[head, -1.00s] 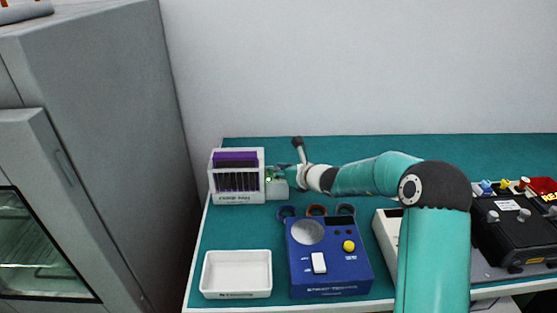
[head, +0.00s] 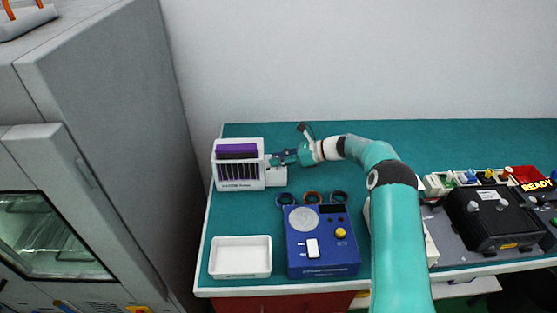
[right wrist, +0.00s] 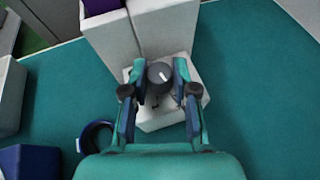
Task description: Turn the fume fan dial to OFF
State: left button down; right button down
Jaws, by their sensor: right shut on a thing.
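The fume fan dial (right wrist: 160,74) is a dark grey round knob with a white pointer line, on top of a small white box (right wrist: 157,116). In the head view this box (head: 276,178) stands against the right side of a white rack unit; the dial is hidden there. My right gripper (right wrist: 160,68) is shut on the dial, one finger on each side. In the head view the right gripper (head: 273,160) reaches in from the right over the box. The pointer slants in the right wrist view; the OFF mark cannot be read. My left gripper is not in view.
The white rack unit (head: 239,183) has a purple top piece. In front are a white tray (head: 240,273) and a blue device (head: 322,262) with rings behind it. A black device (head: 494,225) and a READY sign (head: 536,185) are at right. The teal mat's back is clear.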

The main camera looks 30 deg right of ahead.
jog(key=shift+n+g+y+b, duration=0.3)
jog(key=shift+n+y+b, duration=0.2)
jog(key=shift+n, duration=0.1)
jog(key=shift+r, duration=0.1)
jog(key=c, duration=1.2)
grip_release()
jog(key=shift+w, duration=0.1)
jog(key=v, duration=1.2)
jog(key=shift+w+d, duration=0.1)
